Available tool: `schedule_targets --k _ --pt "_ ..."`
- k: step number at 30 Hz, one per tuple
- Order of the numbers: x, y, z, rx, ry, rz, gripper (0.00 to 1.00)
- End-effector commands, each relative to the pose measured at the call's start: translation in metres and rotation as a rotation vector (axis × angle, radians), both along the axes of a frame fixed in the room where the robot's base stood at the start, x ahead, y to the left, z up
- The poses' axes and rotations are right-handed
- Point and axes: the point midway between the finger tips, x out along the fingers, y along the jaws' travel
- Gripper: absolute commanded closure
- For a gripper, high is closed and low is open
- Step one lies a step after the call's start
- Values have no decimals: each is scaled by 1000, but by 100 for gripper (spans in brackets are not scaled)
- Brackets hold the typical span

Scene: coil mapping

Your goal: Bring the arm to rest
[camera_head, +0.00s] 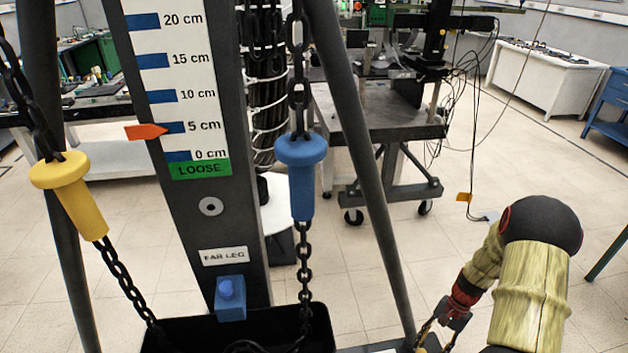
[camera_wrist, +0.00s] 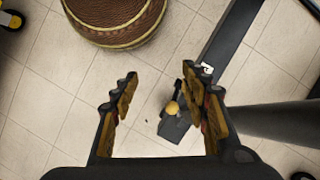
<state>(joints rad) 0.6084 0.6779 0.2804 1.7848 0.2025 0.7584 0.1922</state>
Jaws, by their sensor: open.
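My arm comes in at the lower right of the head view, bent downward. My gripper (camera_head: 440,335) is low beside the right-hand dark leg of the stand, partly cut off by the bottom edge. In the wrist view my gripper (camera_wrist: 160,95) has its two fingers spread wide. Nothing is between the fingers; the floor shows there. A yellow ball (camera_wrist: 172,108) on a dark fitting (camera_wrist: 174,127) lies beyond the fingers, near the right one, apparently lower down.
A stand with a centimetre scale (camera_head: 180,90), an orange pointer (camera_head: 146,132), a yellow handle (camera_head: 73,195) and blue handle (camera_head: 301,175) on chains fills the left. A black bin (camera_head: 322,325) is below. A round brown coil (camera_wrist: 115,20) lies ahead. Floor right of the stand is mostly clear.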

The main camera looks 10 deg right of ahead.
Motion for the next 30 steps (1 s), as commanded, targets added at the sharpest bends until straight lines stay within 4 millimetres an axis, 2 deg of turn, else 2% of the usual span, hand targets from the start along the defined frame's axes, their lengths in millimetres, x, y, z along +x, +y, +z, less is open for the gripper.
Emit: schedule_targets --k 1,6,15,21,30 --pt "1 7 27 -10 -18 46 55" --pt "-4 33 102 -40 -72 198 55" --pt "-28 85 215 -117 -183 434 55" --pt "-52 119 275 -181 -269 569 55" --pt "-93 166 346 -291 -432 731 55"
